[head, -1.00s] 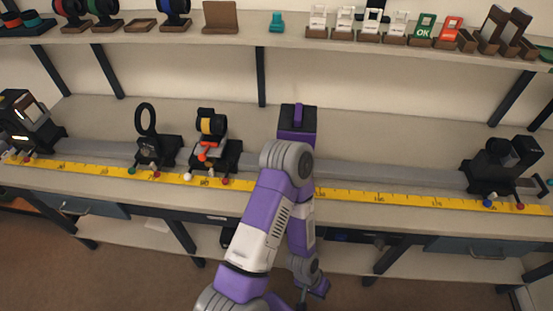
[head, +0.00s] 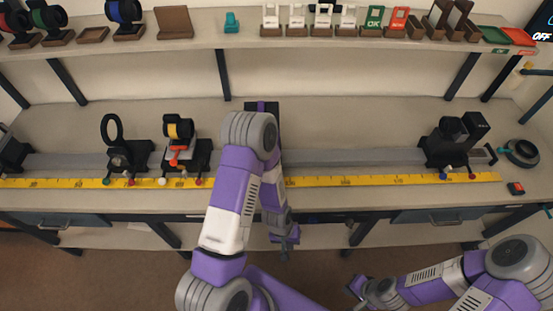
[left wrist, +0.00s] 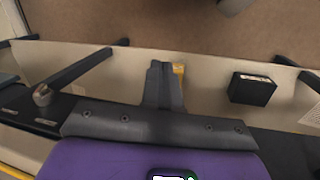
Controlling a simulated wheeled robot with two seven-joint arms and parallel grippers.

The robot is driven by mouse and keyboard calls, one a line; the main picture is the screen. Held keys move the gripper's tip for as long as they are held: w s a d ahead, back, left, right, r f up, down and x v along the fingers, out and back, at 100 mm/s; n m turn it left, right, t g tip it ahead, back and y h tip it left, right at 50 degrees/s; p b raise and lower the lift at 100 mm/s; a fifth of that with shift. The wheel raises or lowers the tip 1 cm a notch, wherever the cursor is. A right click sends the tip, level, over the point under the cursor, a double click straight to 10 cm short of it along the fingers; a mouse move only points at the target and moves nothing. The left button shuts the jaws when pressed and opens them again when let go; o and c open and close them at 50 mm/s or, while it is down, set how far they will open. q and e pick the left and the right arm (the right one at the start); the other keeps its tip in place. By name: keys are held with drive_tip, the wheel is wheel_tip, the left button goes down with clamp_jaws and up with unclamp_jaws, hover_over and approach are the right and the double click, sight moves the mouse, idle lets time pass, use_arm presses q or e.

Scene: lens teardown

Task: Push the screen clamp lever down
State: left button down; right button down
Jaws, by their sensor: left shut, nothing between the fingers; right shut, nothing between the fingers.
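A black carriage (head: 450,145) stands on the grey rail at the right of the head view, with a blue and a red knob at its front and a handle at its right side. I cannot tell which small part is the screen clamp lever. My left gripper (head: 286,248) hangs below the bench's front edge, mid-picture, well left of that carriage; its shut, empty fingers (left wrist: 165,78) also show in the left wrist view. My right gripper (head: 357,290) is shut and empty at the bottom, in front of the bench and below its top.
Two more carriages, one with a black ring (head: 118,150) and one with a yellow-banded part (head: 184,145), stand left on the rail. A yellow scale (head: 340,181) runs along the front. A black box (left wrist: 252,90) shows in the left wrist view. The shelf (head: 200,43) holds several small parts.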

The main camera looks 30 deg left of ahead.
use_arm(q)
drive_tip(key=w+a+r+n+y+p, duration=0.1)
drive_tip(key=w+a+r+p, duration=0.3)
drive_tip(key=r, duration=0.5)
drive_tip(key=w+a+r+n+y+p, duration=0.1)
drive_tip(key=w+a+r+n+p, duration=0.2)
drive_tip(key=r+p, duration=0.5)
drive_tip(key=w+a+r+n+y+p, duration=0.1)
drive_tip(key=w+a+r+n+p, duration=0.1)
drive_tip(key=w+a+r+p, duration=0.2)
wheel_tip(320, 180, up, 8)
drive_tip(key=w+p, duration=0.1)
drive_tip(key=p, duration=0.2)
drive_tip(key=shift+a+r+t+y, duration=0.15)
drive_tip(key=shift+a+t+y, duration=0.15)
drive_tip(key=f+b, duration=0.3)
drive_tip(key=f, duration=0.1)
drive_tip(key=f+b, duration=0.2)
drive_tip(key=f, duration=0.1)
drive_tip(key=shift+w+a+b, duration=0.2)
drive_tip(key=shift+w+b, duration=0.05)
drive_tip(key=shift+b, duration=0.1)
